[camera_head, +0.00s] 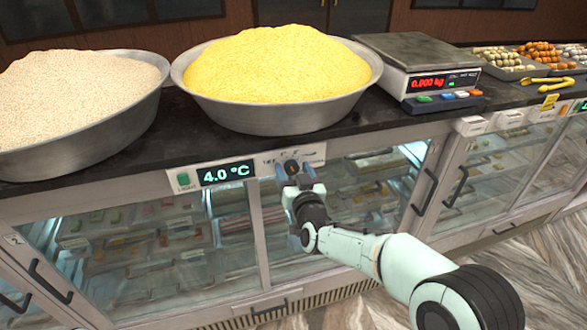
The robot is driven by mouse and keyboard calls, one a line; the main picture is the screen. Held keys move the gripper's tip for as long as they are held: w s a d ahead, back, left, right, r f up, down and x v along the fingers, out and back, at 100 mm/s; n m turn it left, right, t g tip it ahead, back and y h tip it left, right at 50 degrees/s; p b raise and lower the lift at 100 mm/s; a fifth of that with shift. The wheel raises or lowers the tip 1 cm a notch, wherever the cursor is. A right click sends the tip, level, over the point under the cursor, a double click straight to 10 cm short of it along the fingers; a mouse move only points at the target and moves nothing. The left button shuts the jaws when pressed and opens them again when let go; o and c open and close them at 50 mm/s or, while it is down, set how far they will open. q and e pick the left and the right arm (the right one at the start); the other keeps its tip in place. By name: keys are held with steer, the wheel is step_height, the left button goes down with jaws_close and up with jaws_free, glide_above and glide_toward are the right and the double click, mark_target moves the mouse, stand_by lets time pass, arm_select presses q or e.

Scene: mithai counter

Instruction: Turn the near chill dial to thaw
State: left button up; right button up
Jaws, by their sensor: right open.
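The near chill dial (291,166) is a dark round knob on a pale panel (314,152) on the front edge of the counter. Beside it a display (227,173) reads 4.0 °C in green. My right gripper (294,173) is open in front of the dial, with a fingertip to each side of it. I cannot tell whether the fingers touch the dial. The panel's markings are partly hidden and too small to read. My left gripper is not in view.
A basin of yellow grains (280,118) and a basin of pale grains (85,140) stand on the dark counter. A scale (425,75) stands to their right. Below are glass doors with black handles (424,191). Yellow tongs (548,82) lie near sweet trays (505,65).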

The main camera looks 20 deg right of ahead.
steer(key=shift+w, duration=0.1)
steer(key=c, duration=1.1)
steer(key=shift+o, duration=0.2)
steer(key=shift+d+f+m+b, duration=0.1)
steer(key=shift+m+b, duration=0.3)
steer(key=shift+b, duration=0.2)
steer(key=m+b, duration=0.6)
steer(key=shift+f+m, duration=0.1)
steer(key=shift+m, duration=0.2)
steer(key=shift+m+b, duration=0.4)
steer(key=shift+b, duration=0.2)
steer(key=m+b, duration=0.1)
steer(key=m, duration=0.1)
steer(key=shift+m+b, duration=0.3)
steer(key=shift+b, duration=0.1)
arm_select(q)
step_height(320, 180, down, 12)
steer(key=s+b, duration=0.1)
steer(key=b, duration=0.1)
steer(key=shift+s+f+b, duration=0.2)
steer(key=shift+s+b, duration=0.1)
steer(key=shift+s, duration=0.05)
arm_select(e)
steer(key=m, duration=0.4)
steer(key=shift+m+y, duration=0.3)
